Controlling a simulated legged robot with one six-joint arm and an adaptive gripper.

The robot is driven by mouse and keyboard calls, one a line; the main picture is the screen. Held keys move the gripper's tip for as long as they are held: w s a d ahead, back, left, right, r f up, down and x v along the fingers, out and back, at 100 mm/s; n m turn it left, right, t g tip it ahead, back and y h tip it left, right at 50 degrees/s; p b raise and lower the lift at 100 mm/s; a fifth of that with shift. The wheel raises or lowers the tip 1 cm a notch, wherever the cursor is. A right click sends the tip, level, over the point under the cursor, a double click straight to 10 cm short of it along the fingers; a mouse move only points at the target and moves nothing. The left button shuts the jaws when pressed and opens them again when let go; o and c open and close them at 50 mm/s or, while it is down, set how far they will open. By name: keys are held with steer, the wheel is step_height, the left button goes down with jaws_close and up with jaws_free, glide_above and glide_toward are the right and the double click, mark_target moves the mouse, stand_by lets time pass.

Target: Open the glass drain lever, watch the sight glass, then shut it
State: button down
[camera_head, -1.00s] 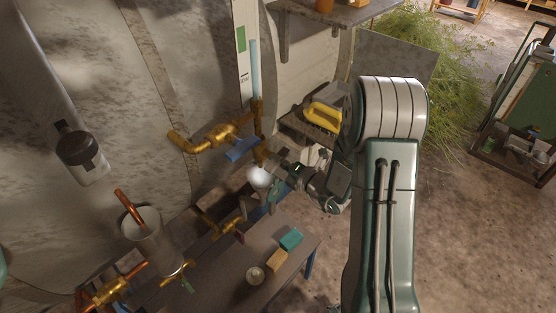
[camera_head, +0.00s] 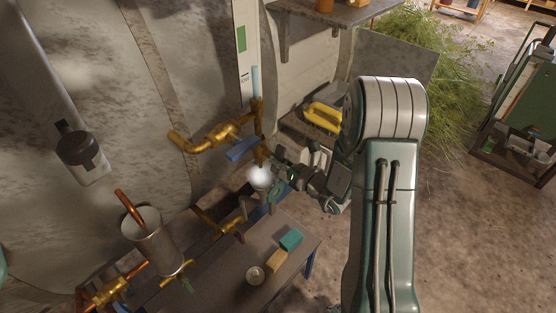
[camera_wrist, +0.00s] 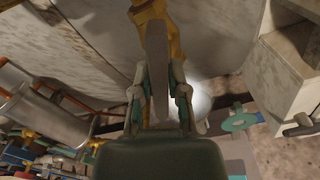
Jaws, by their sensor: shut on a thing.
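The sight glass (camera_head: 255,85) is an upright tube with a light blue column in its lower part, beside a white and green gauge strip (camera_head: 242,60). Brass pipework (camera_head: 215,137) carries a blue lever (camera_head: 241,149) to the left of my gripper. My gripper (camera_head: 278,172) is at the lower end of the brass upright. In the wrist view my gripper (camera_wrist: 159,85) is shut on a flat grey lever (camera_wrist: 157,50) that reaches up to a brass fitting (camera_wrist: 155,12). The head view largely hides this hold.
A bright pale round vessel (camera_head: 259,178) sits just below the fitting. A bench (camera_head: 225,270) in front bears a teal block (camera_head: 291,239), a tan block (camera_head: 277,260) and a small cup (camera_head: 255,275). A metal can (camera_head: 155,235) stands left. A yellow object (camera_head: 322,116) lies on a shelf.

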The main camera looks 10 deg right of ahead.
steer(key=shift+s+f+n, duration=0.1)
steer(key=shift+f+n, duration=0.2)
steer(key=shift+n, duration=1.3)
steer(key=c, duration=0.6)
jaws_free()
steer(key=shift+c, duration=0.2)
steer(key=shift+r, duration=0.15)
steer(key=v, duration=1.1)
steer(key=shift+s+d, duration=0.25)
steer(key=shift+d, duration=0.05)
